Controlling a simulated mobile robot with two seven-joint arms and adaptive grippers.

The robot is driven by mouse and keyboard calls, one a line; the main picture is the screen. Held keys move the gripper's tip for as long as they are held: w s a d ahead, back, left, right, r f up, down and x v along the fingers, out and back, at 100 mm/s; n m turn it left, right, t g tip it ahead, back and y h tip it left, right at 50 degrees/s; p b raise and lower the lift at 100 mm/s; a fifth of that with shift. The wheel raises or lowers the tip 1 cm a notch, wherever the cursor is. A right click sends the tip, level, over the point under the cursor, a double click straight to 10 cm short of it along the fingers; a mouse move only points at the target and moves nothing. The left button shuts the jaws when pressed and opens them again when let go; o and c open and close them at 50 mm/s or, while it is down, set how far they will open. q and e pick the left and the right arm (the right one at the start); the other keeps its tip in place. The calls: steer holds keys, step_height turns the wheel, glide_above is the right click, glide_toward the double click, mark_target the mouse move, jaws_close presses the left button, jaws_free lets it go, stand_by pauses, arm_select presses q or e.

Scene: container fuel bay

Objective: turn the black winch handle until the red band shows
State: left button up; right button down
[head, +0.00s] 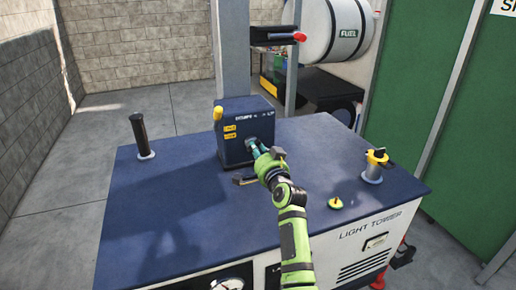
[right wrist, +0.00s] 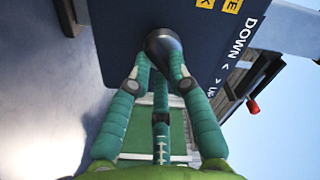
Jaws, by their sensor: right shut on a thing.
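The dark blue winch box (head: 247,117) stands on the blue top of the light tower machine, at the foot of a grey mast. It has yellow labels on its front and a yellow knob at its left edge. My right gripper (head: 262,148) reaches the box's front face. In the right wrist view, its green fingers (right wrist: 160,68) are shut around the black winch handle (right wrist: 165,42), a dark round piece beside the "DOWN" lettering. The gripper hides most of the handle in the head view. I see no red band. My left gripper is not in view.
A black upright post (head: 139,134) stands on the machine top at left. A yellow-topped filler neck (head: 375,164) and a loose yellow cap (head: 335,203) are at right. A red-tipped lever (head: 299,37) projects from the mast. The front-left top is clear.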

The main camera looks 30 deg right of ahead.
steer(key=shift+m, duration=0.3)
steer(key=c, duration=1.1)
jaws_free()
steer(key=shift+c, duration=0.2)
steer(key=v, duration=1.2)
steer(key=shift+f, duration=0.1)
